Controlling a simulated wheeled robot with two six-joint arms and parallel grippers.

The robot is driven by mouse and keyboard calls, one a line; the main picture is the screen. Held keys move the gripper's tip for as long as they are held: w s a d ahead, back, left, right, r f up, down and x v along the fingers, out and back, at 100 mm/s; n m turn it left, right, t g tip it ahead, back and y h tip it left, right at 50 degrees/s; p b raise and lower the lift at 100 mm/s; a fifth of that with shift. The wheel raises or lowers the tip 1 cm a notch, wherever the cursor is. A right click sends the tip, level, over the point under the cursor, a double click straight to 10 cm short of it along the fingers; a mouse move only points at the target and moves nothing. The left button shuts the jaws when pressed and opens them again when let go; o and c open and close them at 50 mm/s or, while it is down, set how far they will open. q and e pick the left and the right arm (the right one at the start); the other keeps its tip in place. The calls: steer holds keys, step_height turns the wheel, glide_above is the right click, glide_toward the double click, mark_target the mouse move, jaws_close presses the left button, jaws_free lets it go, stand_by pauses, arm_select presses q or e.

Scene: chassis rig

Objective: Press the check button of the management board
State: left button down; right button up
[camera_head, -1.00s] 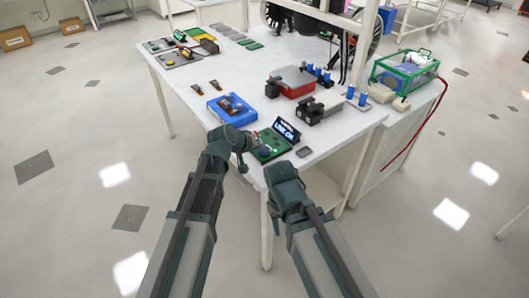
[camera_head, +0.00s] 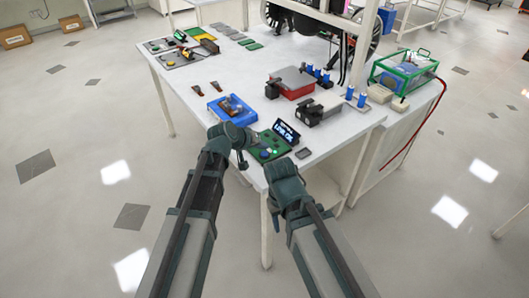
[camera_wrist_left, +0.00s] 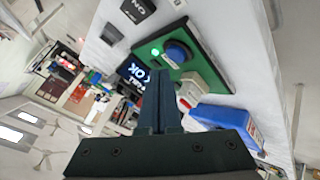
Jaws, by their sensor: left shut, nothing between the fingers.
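The management board is a green board (camera_head: 275,140) near the table's front corner. It has a small raised screen (camera_head: 287,132) reading "LINK OK". In the left wrist view the green board (camera_wrist_left: 208,62) carries a round blue button (camera_wrist_left: 178,52) with a lit green lamp (camera_wrist_left: 155,51) beside it, and the screen (camera_wrist_left: 136,72) nearby. My left gripper (camera_head: 243,162) is shut and empty, just left of the board. In the wrist view its closed fingers (camera_wrist_left: 167,90) lie apart from the button. My right gripper (camera_head: 284,167) is at the front edge of the table; its jaws cannot be made out.
A blue tray (camera_head: 224,114) stands behind my left gripper. A small dark block (camera_head: 303,153) lies right of the board. The white tabletop (camera_head: 185,88) has free room at left.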

mark_target(263, 156)
arm_select(q)
steer(key=shift+r+p, duration=2)
steer(key=shift+r, duration=0.25)
steer(key=shift+f, duration=0.1)
steer(key=s+a+f+m+g+y, duration=0.1)
steer(key=s+f+g+y, duration=0.1)
steer(key=s, duration=0.6)
steer(key=s+a+f+m+g+y, duration=0.2)
steer(key=s+y, duration=0.1)
steer(key=s, duration=0.6)
steer(key=s+a+f+m+g+y, duration=0.1)
steer(key=s+a+f+g+y, duration=0.1)
steer(key=s, duration=0.6)
steer(key=shift+s+a+f+g+y, duration=0.3)
steer(key=shift+s+g, duration=0.1)
steer(key=shift+g, duration=0.2)
